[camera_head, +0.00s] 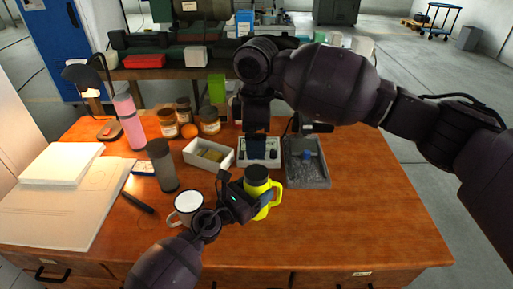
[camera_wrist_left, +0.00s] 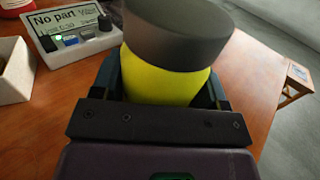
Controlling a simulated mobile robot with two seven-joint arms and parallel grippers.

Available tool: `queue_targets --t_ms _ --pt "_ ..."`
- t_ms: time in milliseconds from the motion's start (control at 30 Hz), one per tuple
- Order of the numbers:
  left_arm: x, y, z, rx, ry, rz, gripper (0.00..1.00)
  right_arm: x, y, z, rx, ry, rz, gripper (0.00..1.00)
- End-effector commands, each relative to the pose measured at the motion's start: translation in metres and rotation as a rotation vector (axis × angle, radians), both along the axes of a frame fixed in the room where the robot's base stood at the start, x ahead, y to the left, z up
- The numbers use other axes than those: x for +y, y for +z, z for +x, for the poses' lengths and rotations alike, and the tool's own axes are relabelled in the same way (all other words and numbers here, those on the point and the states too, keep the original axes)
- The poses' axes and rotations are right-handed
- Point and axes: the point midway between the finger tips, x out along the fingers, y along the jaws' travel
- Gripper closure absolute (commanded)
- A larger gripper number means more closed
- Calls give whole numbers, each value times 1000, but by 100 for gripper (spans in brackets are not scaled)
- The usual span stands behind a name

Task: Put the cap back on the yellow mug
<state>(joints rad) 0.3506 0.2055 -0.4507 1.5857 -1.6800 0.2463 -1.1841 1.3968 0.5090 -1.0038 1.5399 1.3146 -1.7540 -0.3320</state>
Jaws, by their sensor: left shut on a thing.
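The yellow mug (camera_head: 260,198) is at the front middle of the table, its handle to the right. A dark grey cap (camera_head: 256,174) sits over its top; in the left wrist view the cap (camera_wrist_left: 180,32) covers the mug's mouth above the yellow body (camera_wrist_left: 160,80). I cannot tell whether it is fully seated. My left gripper (camera_head: 250,194) is shut on the mug's body, one finger on each side. I cannot tell whether the mug touches the table. My right gripper (camera_head: 258,148) points down over the grey display device (camera_head: 259,162), behind the mug; its fingertips are unclear.
A white enamel mug (camera_head: 186,206) stands just left of my left gripper. A grey cylinder (camera_head: 161,167), a white box (camera_head: 226,160), brown jars (camera_head: 209,121) and a pink bottle (camera_head: 129,122) stand left and behind. A grey tray (camera_head: 318,176) is right. The table's right front is clear.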

Motion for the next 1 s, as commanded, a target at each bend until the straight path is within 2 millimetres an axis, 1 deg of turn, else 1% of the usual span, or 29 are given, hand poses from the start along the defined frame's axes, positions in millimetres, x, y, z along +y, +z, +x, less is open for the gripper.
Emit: queue_targets --t_ms 133,400,433,500,600,633,867,1000 --pt "0 0 0 0 0 0 99 0 7 0 1 0 -1 7" --pt "0 0 0 0 0 0 99 0 8 0 1 0 -1 7" --pt "0 0 0 0 0 0 31 0 8 0 1 0 -1 7" --pt "0 0 0 0 0 0 20 0 8 0 1 0 -1 7" --pt "0 0 0 0 0 0 5 0 8 0 1 0 -1 7" --pt "0 0 0 0 0 0 3 0 8 0 1 0 -1 7" --pt "0 0 0 0 0 0 3 0 8 0 1 0 -1 7" --pt "5 0 -5 1 1 1 3 0 9 0 0 0 -1 7"
